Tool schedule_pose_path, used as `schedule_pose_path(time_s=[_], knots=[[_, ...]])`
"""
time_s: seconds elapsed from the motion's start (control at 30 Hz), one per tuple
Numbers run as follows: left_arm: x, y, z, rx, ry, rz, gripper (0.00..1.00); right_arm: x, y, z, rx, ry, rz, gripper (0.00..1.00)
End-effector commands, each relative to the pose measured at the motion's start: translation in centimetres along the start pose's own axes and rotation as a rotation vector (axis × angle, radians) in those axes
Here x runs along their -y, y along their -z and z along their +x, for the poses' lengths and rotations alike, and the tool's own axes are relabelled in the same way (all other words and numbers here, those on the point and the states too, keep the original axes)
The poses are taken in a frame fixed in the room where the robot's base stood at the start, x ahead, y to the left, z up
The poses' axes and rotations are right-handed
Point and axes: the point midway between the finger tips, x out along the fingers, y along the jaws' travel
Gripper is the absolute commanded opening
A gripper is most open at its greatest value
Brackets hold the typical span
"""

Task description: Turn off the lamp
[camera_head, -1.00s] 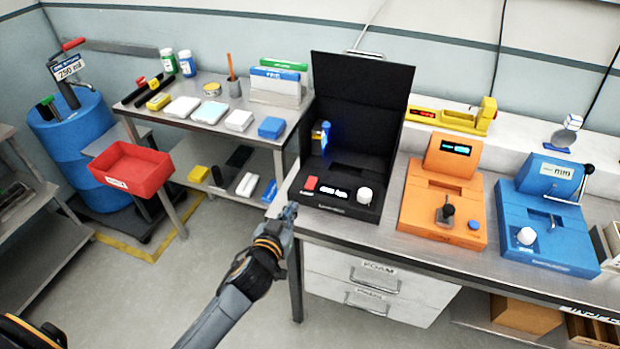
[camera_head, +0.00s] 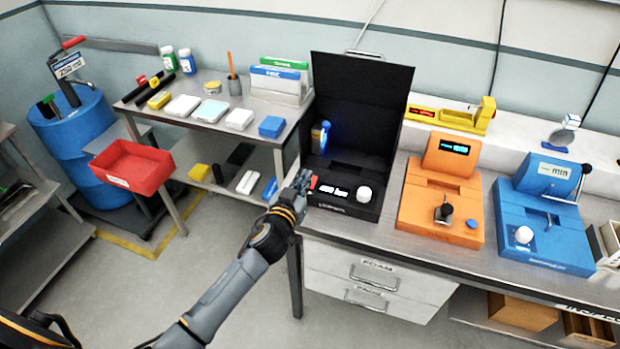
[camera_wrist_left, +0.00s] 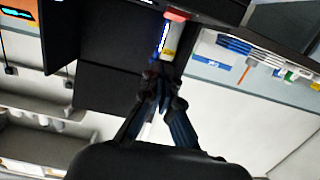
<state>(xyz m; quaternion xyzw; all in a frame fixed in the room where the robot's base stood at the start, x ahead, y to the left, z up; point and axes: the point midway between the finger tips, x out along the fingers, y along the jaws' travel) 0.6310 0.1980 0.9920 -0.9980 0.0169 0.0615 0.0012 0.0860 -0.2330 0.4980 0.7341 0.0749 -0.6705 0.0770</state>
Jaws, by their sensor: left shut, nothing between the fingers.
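An open black box (camera_head: 362,95) on the bench holds a lamp (camera_head: 325,137) that glows blue. In the left wrist view the lamp (camera_wrist_left: 165,38) shows as a bright blue-white strip. On the box's front panel are a red switch (camera_head: 314,182), white labels and a white knob (camera_head: 364,194). My left gripper (camera_head: 303,181) is shut and empty at the panel's left front corner, close beside the red switch. I cannot tell whether they touch. In the left wrist view its fingertips (camera_wrist_left: 160,78) are together, and a red part (camera_wrist_left: 176,15) shows beyond them. My right gripper is not in view.
An orange device (camera_head: 440,190) and a blue device (camera_head: 548,215) stand right of the box. The raised black lid stands behind the panel.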

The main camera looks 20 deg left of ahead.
Motion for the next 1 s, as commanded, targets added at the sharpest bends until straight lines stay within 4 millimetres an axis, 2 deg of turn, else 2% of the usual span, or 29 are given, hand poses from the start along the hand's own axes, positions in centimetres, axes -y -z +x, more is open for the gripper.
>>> schedule_pose_path(time_s=[0.1, 0.23, 0.3, 0.5, 1.0], knots=[[0.0, 0.1, 2.2, 0.000, 0.000, 0.000, 0.00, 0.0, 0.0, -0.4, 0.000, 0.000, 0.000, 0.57], [-0.1, -0.2, 4.0, 0.002, 0.000, -0.001, 0.00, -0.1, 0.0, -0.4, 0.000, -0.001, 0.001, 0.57], [-0.1, -1.9, 4.1, 0.004, 0.000, -0.003, 0.00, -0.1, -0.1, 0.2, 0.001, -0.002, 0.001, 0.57], [-0.1, -3.6, 4.6, 0.001, 0.000, -0.002, 0.00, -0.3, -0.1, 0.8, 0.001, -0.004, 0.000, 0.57], [0.0, -4.2, 4.7, 0.001, 0.000, -0.002, 0.00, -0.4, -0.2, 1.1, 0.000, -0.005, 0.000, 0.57]])
